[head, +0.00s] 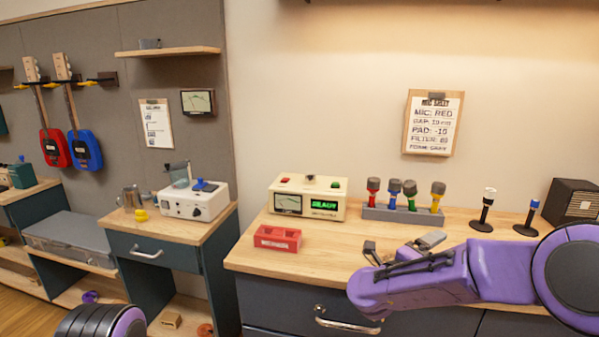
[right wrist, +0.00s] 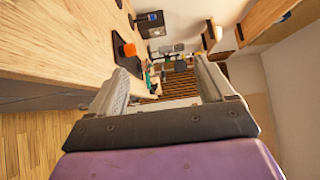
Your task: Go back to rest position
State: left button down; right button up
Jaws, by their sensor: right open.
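My right arm reaches in from the right in the head view, over the front of the wooden counter (head: 250,250). Its gripper (head: 402,247) is above the counter, in front of the microphone rack. In the right wrist view the two pale fingers of this gripper (right wrist: 165,78) stand wide apart with nothing between them. Part of my left arm, black and purple, shows at the bottom left of the head view. My left gripper is out of view.
A white device (head: 194,201) sits on the left bench. A drawer handle (head: 346,325) juts out below.

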jog(key=s+a+f+n+y, duration=0.1)
jog(key=s+f+n+y, duration=0.4)
jog(key=f, duration=0.4)
jog(key=s+a+f+n+t+y, duration=0.1)
jog(key=s+f+n+y, duration=0.15)
jog(key=f+n, duration=0.55)
jog(key=s+a+f+n+y, duration=0.2)
jog(key=s+f+n+y, duration=0.3)
jog(key=f, duration=0.5)
jog(key=s+d+f+n+g, duration=0.1)
jog(key=s+f, duration=0.3)
jog(key=s, duration=0.4)
jog(key=s+d+f+n+g, duration=0.2)
jog(key=s+f+g, duration=0.2)
jog(key=s, duration=0.5)
jog(key=s+d+f+n+g, duration=0.1)
jog(key=s+f, duration=0.3)
jog(key=s, duration=0.5)
jog(key=shift+s+d+f+n+g, duration=0.2)
jog(key=shift+d+f+n+g, duration=0.15)
jog(key=shift+n+g, duration=0.25)
jog(key=shift+h, duration=0.25)
